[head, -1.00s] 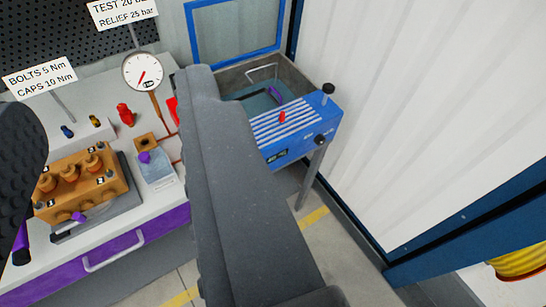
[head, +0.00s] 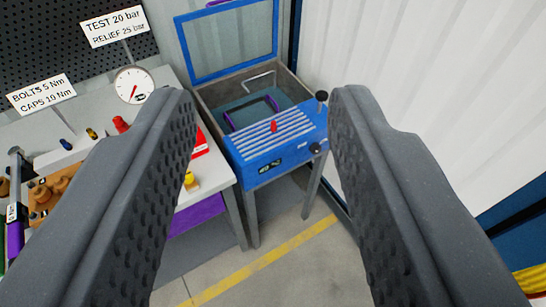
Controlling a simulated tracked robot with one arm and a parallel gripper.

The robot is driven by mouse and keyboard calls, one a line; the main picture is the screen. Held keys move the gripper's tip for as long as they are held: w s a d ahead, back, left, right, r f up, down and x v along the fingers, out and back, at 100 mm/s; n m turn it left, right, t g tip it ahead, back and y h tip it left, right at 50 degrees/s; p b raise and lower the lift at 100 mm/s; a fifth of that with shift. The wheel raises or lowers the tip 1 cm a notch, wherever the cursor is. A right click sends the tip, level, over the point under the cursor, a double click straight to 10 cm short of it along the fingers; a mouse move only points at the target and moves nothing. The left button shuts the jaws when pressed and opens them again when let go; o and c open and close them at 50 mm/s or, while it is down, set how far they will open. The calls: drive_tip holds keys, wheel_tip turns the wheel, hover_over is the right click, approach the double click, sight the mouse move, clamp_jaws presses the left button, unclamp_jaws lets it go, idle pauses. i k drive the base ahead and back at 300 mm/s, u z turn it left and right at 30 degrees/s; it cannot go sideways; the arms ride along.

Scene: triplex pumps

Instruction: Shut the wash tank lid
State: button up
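The wash tank (head: 248,175) is a blue box on legs beyond my fingertips, with a white-striped sloping front, a red knob and black knobs. Its lid (head: 228,44), a blue frame around a grey-green panel, stands up open at the back of the tank. The open basin behind the front panel shows a wire handle and a purple-edged item (head: 250,113) inside. My gripper (head: 262,115) is open and empty, its two dark ridged fingers wide apart on either side of the tank in the picture. It appears to touch nothing.
On the left is a workbench (head: 226,170) with a pressure gauge (head: 133,84), signs, a brass-coloured pump (head: 50,190) and small coloured parts. A white corrugated wall (head: 430,70) stands close on the right. The floor before the tank is clear, with a yellow line (head: 262,258).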

sight(177, 20)
drive_tip(key=i, duration=1)
drive_tip(key=z, duration=1.55)
drive_tip(key=k, duration=1.25)
drive_tip(key=u, duration=1.05)
drive_tip(key=i, duration=0.25)
drive_tip(key=u, duration=0.05)
